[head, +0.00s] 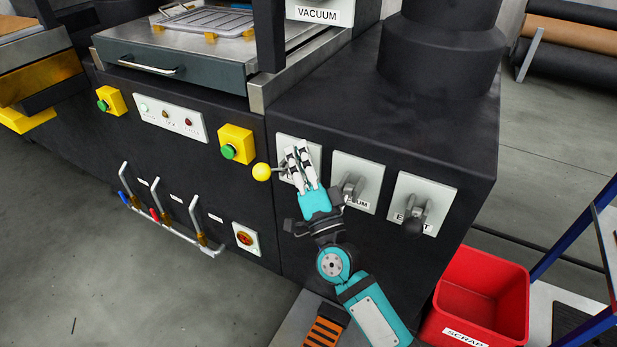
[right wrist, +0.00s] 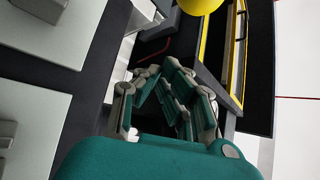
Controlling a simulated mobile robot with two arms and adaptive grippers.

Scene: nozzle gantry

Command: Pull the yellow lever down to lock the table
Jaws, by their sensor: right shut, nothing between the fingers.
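The yellow lever's round knob (head: 262,172) sticks out to the left of a white plate (head: 285,143) on the black machine front. Its short shaft runs right, towards my gripper. The knob also shows at the top edge of the right wrist view (right wrist: 201,5). My right gripper (head: 297,152) is in front of that plate, just right of the knob, with its fingers shut and empty. The fingers hide much of the plate, its label and the lever's pivot. I cannot tell whether they touch the shaft. My left gripper is not in view.
Two more plates with grey levers, one vacuum (head: 352,187) and one beside it (head: 413,222), are right of my gripper. A green button on a yellow box (head: 236,145) is to its left. A red scrap bin (head: 480,300) stands at lower right. Grey floor lies open at lower left.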

